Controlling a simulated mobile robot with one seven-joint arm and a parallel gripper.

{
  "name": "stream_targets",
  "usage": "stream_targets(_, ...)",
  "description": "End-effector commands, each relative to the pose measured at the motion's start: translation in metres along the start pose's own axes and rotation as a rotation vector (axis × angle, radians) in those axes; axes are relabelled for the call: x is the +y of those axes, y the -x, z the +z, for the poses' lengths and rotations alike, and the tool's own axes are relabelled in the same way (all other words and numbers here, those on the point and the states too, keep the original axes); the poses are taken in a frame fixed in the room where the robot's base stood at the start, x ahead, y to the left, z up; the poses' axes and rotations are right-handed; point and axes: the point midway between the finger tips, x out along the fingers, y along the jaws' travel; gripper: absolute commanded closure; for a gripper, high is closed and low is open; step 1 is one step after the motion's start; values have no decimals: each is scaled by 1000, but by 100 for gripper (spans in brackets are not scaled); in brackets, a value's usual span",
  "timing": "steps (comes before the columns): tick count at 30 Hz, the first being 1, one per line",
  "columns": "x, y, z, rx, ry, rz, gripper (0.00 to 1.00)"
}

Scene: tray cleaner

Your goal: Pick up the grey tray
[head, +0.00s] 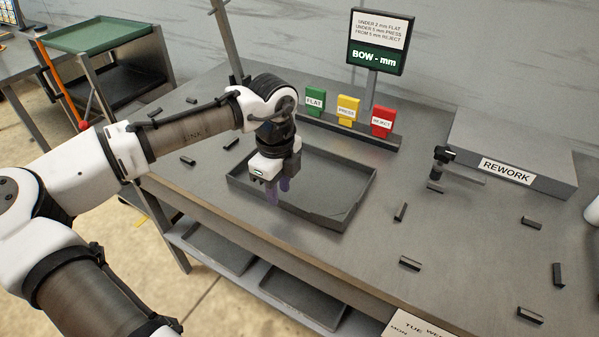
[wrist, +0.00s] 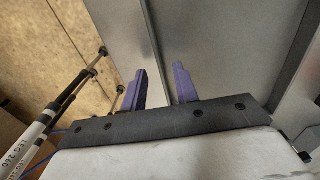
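The grey tray (head: 332,182) lies flat on the grey workbench in the head view, a shallow rectangular tray with low raised walls. My gripper (head: 277,190) points down over its front-left part, with the purple fingertips close to the front wall. In the wrist view my gripper (wrist: 160,69) has its two purple fingers apart, with nothing seen held between them. A thin raised edge runs between the fingers there, with grey surface on its right. I cannot tell whether the fingers touch the tray. My gripper and arm hide part of the tray's left side.
Green, yellow and red labelled blocks (head: 348,110) stand behind the tray, below a BOW sign (head: 376,42). A REWORK platform (head: 515,162) is at the right. Several small dark bars (head: 410,263) lie around the bench. More trays (head: 303,296) rest on the shelf below.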

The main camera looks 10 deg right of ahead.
Motion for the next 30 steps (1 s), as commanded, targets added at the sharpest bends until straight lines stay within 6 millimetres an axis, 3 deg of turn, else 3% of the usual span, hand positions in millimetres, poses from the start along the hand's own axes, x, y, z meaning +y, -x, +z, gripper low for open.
stream_targets(6, 0, -22, 0, 1, 0, 0, 70)
stream_targets(13, 0, -24, 0, 1, 0, -1, 70)
stream_targets(20, 0, -24, 0, 1, 0, -1, 99)
stream_targets(30, 0, -24, 0, 1, 0, -1, 100)
